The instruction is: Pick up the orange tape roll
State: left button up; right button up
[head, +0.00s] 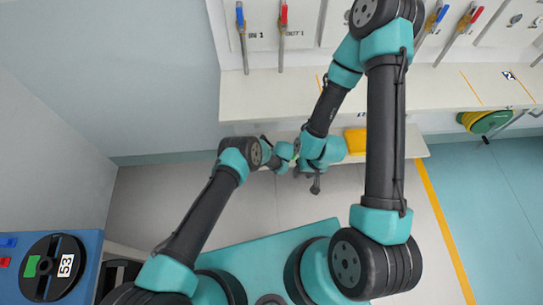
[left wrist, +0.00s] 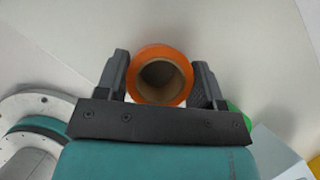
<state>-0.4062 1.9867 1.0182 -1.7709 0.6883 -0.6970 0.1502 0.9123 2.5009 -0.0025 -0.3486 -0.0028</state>
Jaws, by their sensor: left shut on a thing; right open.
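The orange tape roll (left wrist: 161,53) shows in the left wrist view, with a brown inner core facing the camera. My left gripper (left wrist: 162,64) is shut on it, with one dark finger against each side. I cannot make out the roll in the head view, where the two wrists crowd together near the middle. My right gripper (head: 315,186) is below its wrist in the head view, open, with nothing seen in it. Its fingers are small and dark there.
A white shelf (head: 430,90) runs along the back, under panels with red and blue levers. A yellow block (head: 356,141) is on the lower ledge beside my right arm. A blue unit with a black reel (head: 50,265) marked 53 stands at lower left. Grey floor lies open between.

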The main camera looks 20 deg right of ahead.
pick_arm(q)
jog(key=shift+r, duration=0.1)
jog(key=shift+r, duration=0.55)
notch_tip(320, 180, up, 2)
jog(key=shift+r, duration=0.1)
jog(key=s+a, duration=0.2)
jog(key=s, duration=0.5)
jog(key=s+a+r, duration=0.1)
jog(key=s+a, duration=0.1)
jog(key=s, duration=0.6)
jog(key=shift+s+a+r, duration=0.2)
jog(key=shift+r, duration=0.05)
jog(key=shift+r, duration=0.1)
